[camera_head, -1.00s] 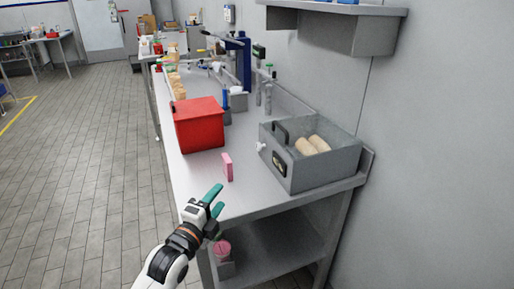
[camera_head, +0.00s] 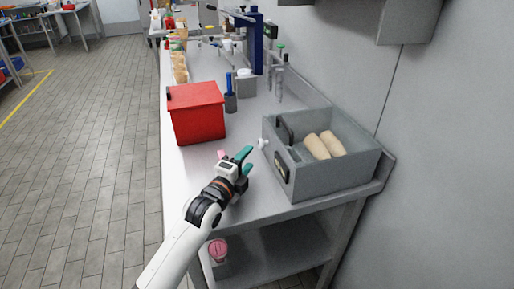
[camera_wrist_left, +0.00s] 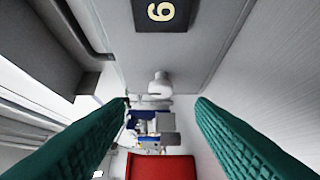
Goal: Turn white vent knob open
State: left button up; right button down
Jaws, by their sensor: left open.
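The white vent knob (camera_head: 263,144) sticks out from the left side of a grey open-topped box (camera_head: 335,185) on the metal table. In the left wrist view the knob (camera_wrist_left: 160,85) shows near the middle, on the box wall below a dark plate with a light digit (camera_wrist_left: 160,12). My left gripper (camera_head: 246,160) is open, with its teal fingers just short of the knob in the head view. In the wrist view the fingers (camera_wrist_left: 160,125) stand on either side of the knob's line, apart from it. My right gripper is not in view.
Two tan rolls (camera_head: 325,145) lie in the box. A red bin (camera_head: 197,115) stands to the left. A pink item (camera_head: 221,154) is partly hidden behind my left gripper. A blue-handled tool in a holder (camera_head: 230,95) stands behind. A shelf (camera_head: 412,20) overhangs at upper right.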

aim_at(259, 146)
pick_arm(q)
jog(key=x, duration=0.5)
jog(key=shift+f, duration=0.1)
jog(key=shift+w+d, duration=0.25)
jog(key=shift+w, duration=0.3)
jog(key=shift+w+d, duration=0.15)
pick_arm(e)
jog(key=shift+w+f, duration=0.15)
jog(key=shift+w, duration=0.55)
